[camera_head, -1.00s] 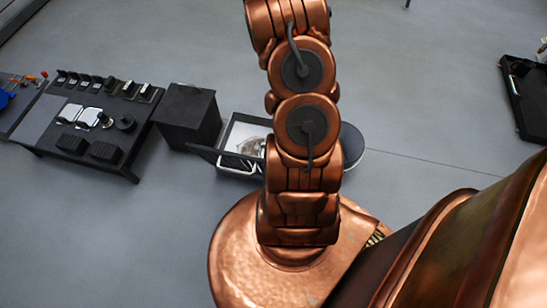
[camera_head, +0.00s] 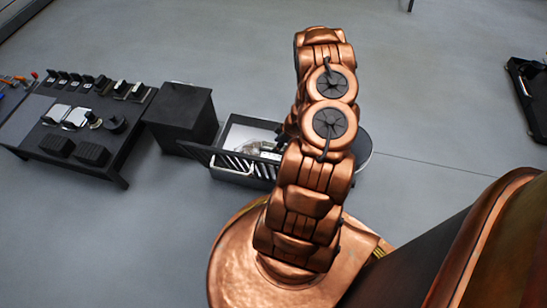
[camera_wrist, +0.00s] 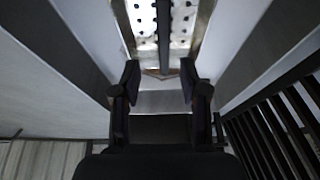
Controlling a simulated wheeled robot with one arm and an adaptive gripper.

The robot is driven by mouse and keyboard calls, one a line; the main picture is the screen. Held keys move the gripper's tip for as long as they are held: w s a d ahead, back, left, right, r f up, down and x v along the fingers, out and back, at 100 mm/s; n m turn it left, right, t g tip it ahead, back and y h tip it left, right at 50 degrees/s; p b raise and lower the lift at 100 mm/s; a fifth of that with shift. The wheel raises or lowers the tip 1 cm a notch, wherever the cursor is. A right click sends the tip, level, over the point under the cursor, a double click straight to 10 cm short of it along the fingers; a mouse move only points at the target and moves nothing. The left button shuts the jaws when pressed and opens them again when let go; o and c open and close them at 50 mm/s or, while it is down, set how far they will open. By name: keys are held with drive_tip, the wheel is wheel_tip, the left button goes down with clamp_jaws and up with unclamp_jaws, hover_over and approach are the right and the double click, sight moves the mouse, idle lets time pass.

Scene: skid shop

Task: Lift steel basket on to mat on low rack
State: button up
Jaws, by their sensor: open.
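The steel basket (camera_wrist: 178,22) shows in the wrist view as bright perforated metal with a dark bar (camera_wrist: 164,40) along its middle. It sits between the pale walls of an open bin (camera_wrist: 242,45). In the head view the bin (camera_head: 232,128) stands beside a black box, and the basket inside is mostly hidden by my arm. My gripper (camera_wrist: 159,72) is open, its two fingers apart on either side of the bar's near end, holding nothing. The low rack (camera_head: 128,150) is the black table at left. A flat grey patch (camera_head: 28,112) on it looks like the mat.
A black box (camera_head: 182,110) stands between the rack and the bin. A dark slatted panel (camera_head: 222,158) runs along the bin's near side and shows close at right in the wrist view (camera_wrist: 275,125). Several small devices (camera_head: 100,85) line the rack's back.

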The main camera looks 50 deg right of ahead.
drive_tip(key=shift+s+b+x, duration=0.2)
drive_tip(key=shift+b+x, duration=0.5)
drive_tip(key=shift+x, duration=0.75)
drive_tip(key=shift+s+b+x, duration=0.25)
drive_tip(key=shift+b+x, duration=0.45)
drive_tip(key=shift+x, duration=0.75)
drive_tip(key=shift+f, duration=0.45)
clamp_jaws()
